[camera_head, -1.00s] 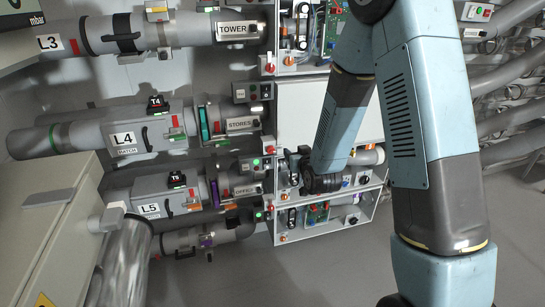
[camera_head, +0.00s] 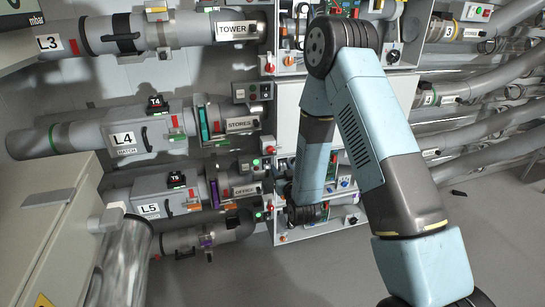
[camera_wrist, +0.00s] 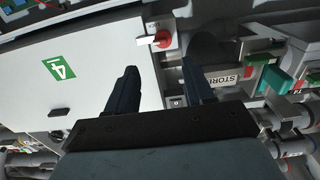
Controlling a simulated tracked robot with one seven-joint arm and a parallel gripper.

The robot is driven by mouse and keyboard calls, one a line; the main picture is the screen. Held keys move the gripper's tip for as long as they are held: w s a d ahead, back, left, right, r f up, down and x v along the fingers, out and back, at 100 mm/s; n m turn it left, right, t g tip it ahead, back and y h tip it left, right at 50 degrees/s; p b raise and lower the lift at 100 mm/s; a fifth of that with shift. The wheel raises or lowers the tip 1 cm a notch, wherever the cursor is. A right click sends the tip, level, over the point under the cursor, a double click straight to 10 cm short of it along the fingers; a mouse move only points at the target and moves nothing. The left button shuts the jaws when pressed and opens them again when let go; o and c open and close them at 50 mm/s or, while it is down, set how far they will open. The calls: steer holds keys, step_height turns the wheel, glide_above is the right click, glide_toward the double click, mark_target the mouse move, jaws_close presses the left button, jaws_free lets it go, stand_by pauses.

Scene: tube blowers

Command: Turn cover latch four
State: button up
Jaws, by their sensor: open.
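In the wrist view, a white cover (camera_wrist: 30,90) carries a green label with a 4 (camera_wrist: 59,69). A red latch knob (camera_wrist: 162,39) with a pale bar sits at the cover's upper right edge. My gripper (camera_wrist: 158,70) is open, with its two dark fingers apart and nothing between them. The knob shows beyond the gap, apart from both fingers. In the head view, the white cover (camera_head: 288,105) stands partly behind my arm, and the gripper's fingers cannot be made out there.
The STORES tube label (camera_head: 242,124) and grey L4 tube (camera_head: 75,137) lie left of the cover. Open boxes with electronics stand above and below it. A green handle (camera_wrist: 274,79) and other tube fittings lie close to the right finger in the wrist view.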

mark_target(273, 152)
steer(key=x, duration=0.9)
steer(key=shift+w, duration=0.3)
